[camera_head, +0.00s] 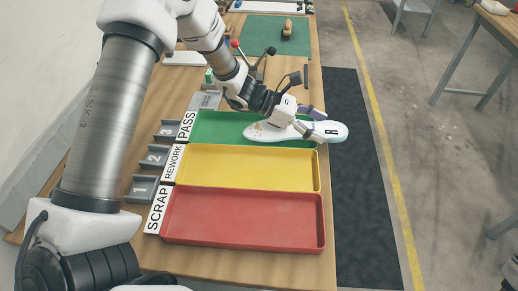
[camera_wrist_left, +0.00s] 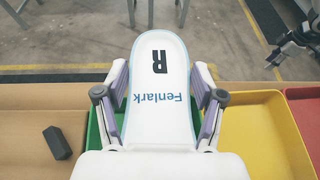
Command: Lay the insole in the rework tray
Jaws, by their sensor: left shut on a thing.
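My left gripper (camera_head: 313,122) is shut on a white insole (camera_head: 337,131), its fingers on both long edges. The insole is marked with a black R and a blue "Fenlark", and its rounded end points away from the wrist in the left wrist view (camera_wrist_left: 160,52). In the head view it lies across the green PASS tray (camera_head: 222,121), its end past the tray's right edge; its height is hard to tell. The yellow REWORK tray (camera_head: 245,170) is empty and sits nearer, next to the green one.
The empty red SCRAP tray (camera_head: 243,219) is nearest. Numbered grey holders (camera_head: 144,188) line the left side. A dark block (camera_wrist_left: 57,142) lies on the wooden table beside the green tray. A green mat (camera_head: 272,35) is at the far end. The floor aisle lies right of the table.

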